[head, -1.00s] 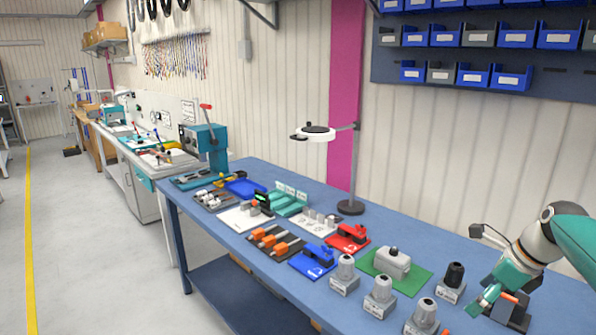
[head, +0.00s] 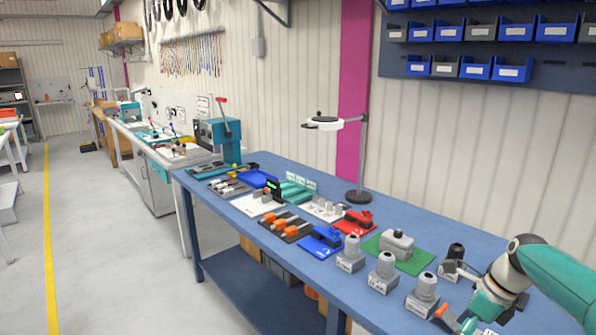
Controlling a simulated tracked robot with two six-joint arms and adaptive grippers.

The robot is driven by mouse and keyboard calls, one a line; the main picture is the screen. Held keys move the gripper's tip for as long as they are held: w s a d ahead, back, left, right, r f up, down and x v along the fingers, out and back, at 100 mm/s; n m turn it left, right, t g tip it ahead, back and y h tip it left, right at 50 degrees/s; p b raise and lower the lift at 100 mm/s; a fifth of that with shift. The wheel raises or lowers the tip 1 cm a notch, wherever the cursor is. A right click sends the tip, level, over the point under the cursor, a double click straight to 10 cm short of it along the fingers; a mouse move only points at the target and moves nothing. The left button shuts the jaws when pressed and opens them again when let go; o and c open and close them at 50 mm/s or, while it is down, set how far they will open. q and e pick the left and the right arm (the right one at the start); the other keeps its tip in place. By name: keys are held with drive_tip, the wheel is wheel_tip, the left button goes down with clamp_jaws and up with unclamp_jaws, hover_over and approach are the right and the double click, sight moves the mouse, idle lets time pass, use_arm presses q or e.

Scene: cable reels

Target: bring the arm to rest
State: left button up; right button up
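My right arm comes in from the right edge in the head view. Its teal and grey gripper (head: 466,322) is low at the bottom right, over the front part of the blue workbench (head: 268,228). The gripper is partly cut off by the bottom edge. A small orange piece shows beside its fingers; I cannot tell whether it is held. The finger gap is too small and hidden to read. My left gripper is not in view.
Near the arm stand grey cylindrical parts (head: 426,287), a black-topped part (head: 456,252) and a grey housing on a green plate (head: 397,242). A magnifier lamp (head: 359,165) stands behind. Open floor (head: 110,250) lies left.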

drive_tip(key=s+a+f+n+g+b, duration=0.15)
drive_tip(key=s+a+f, duration=0.3)
drive_tip(key=f, duration=0.45)
drive_tip(key=s+a+f+n+g+b, duration=0.1)
drive_tip(key=s+a+f+n+b, duration=0.15)
drive_tip(key=a+f, duration=0.45)
drive_tip(key=s+a+f+n+g+b, duration=0.1)
drive_tip(key=s+a+f+n+g, duration=0.2)
drive_tip(key=f, duration=0.8)
drive_tip(key=s+a+f+n+t, duration=0.2)
drive_tip(key=s+f+n, duration=0.4)
drive_tip(key=n, duration=0.3)
drive_tip(key=s+a+f+n+t+b, duration=0.1)
drive_tip(key=s+a+f+n+t, duration=0.2)
drive_tip(key=s+n, duration=0.6)
wheel_tip(320, 180, down, 3)
drive_tip(key=shift+a+r, duration=0.15)
drive_tip(key=shift+a, duration=1.05)
